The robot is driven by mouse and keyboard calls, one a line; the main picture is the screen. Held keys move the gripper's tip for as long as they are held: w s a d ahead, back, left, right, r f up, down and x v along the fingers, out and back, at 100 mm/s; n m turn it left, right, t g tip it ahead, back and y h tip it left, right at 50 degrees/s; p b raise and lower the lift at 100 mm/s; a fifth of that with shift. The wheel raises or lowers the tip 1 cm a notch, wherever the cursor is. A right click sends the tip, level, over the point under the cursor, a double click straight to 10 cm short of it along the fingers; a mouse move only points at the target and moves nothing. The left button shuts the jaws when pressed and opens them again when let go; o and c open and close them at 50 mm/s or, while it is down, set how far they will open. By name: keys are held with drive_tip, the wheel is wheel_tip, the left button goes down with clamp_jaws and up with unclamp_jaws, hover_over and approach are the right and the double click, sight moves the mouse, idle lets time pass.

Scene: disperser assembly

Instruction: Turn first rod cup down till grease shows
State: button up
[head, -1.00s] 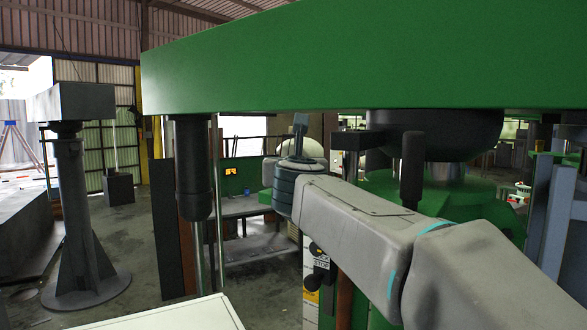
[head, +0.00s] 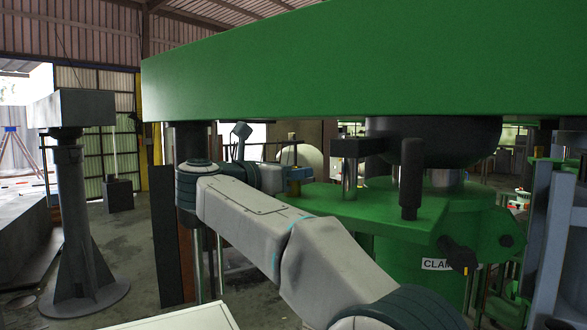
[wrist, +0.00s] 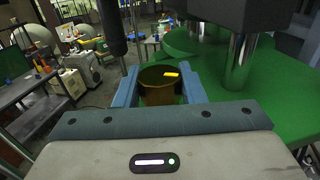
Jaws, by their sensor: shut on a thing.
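An amber-brown round cup (wrist: 160,88) sits between the two blue fingers of my gripper (wrist: 158,92) in the wrist view. A small bright yellow mark shows on its top; I cannot tell whether it is grease. In the head view my gripper (head: 298,175) is at the left edge of the green plate, with a brass-coloured bit of the cup (head: 294,188) beside a blue finger. My gripper is shut on the cup. A shiny rod (wrist: 238,62) stands to the right of it, and also shows in the head view (head: 350,176). The cup's lower part is hidden.
A thick green beam (head: 360,60) spans overhead. A black handle (head: 411,175) stands right of the rod, on the green machine (head: 400,215). A dark column (head: 188,140) is behind my arm at left. A grey pedestal (head: 75,220) stands far left.

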drive_tip(key=m+g+h+p, duration=0.1)
drive_tip(key=m+g+h, duration=0.1)
drive_tip(key=g, duration=0.1)
drive_tip(key=m+g+h+p, duration=0.1)
drive_tip(key=m+g+h, duration=0.1)
drive_tip(key=m+g, duration=0.1)
drive_tip(key=shift+a+g, duration=0.1)
drive_tip(key=shift+g, duration=0.3)
drive_tip(key=shift+m+g+p, duration=0.3)
drive_tip(key=shift+g+p, duration=0.05)
drive_tip(key=shift+g, duration=0.05)
drive_tip(key=o, duration=0.6)
drive_tip(key=shift+r, duration=0.1)
drive_tip(key=shift+c, duration=0.2)
drive_tip(key=o, duration=0.4)
drive_tip(key=shift+a, duration=0.2)
drive_tip(key=shift+d, duration=0.25)
